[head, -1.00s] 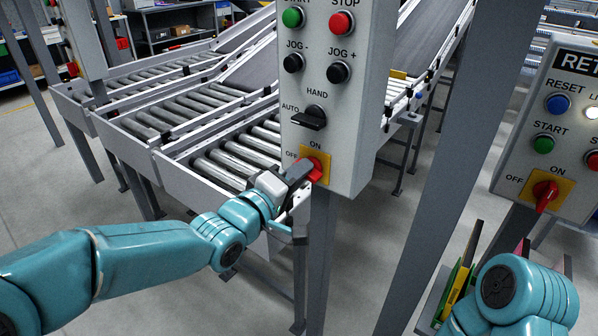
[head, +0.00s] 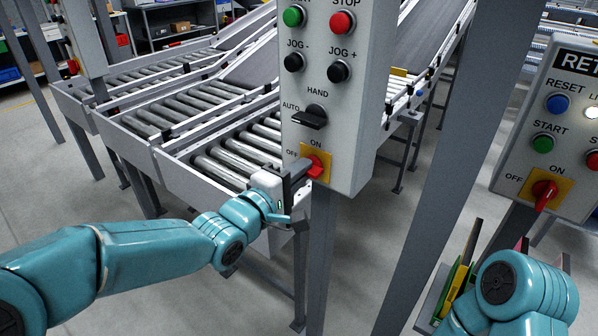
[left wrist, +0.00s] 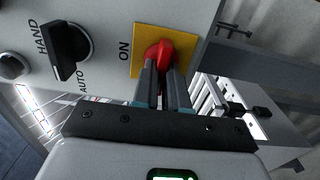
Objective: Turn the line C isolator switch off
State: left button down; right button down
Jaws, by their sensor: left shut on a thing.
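A red rotary isolator switch (head: 317,169) sits on a yellow plate (head: 316,150) at the bottom of a grey control box (head: 350,130). ON is printed above it and OFF to its left. My left gripper (head: 303,178) reaches it from the left and is shut on its red handle. In the left wrist view the red handle (left wrist: 166,50) sits between the two dark fingers (left wrist: 163,82); its far end and the OFF label are hidden there, and its exact pointing angle is hard to tell. No line letter shows on this box. My right gripper is out of view; only part of its arm shows.
A black HAND/AUTO selector (head: 311,117) sits just above the switch. Another box (head: 560,125) at the right has its own red switch (head: 544,192) on yellow. Roller conveyors (head: 215,150) stand behind, and grey posts (head: 445,150) flank the box.

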pick_arm(q)
jog(key=shift+r, duration=0.15)
jog(key=c, duration=1.2)
grip_release()
jog(key=shift+o, duration=0.2)
jog(key=shift+d, duration=0.1)
jog(key=b+v, duration=0.1)
jog(key=v, duration=1.5)
jog(key=shift+s, duration=0.1)
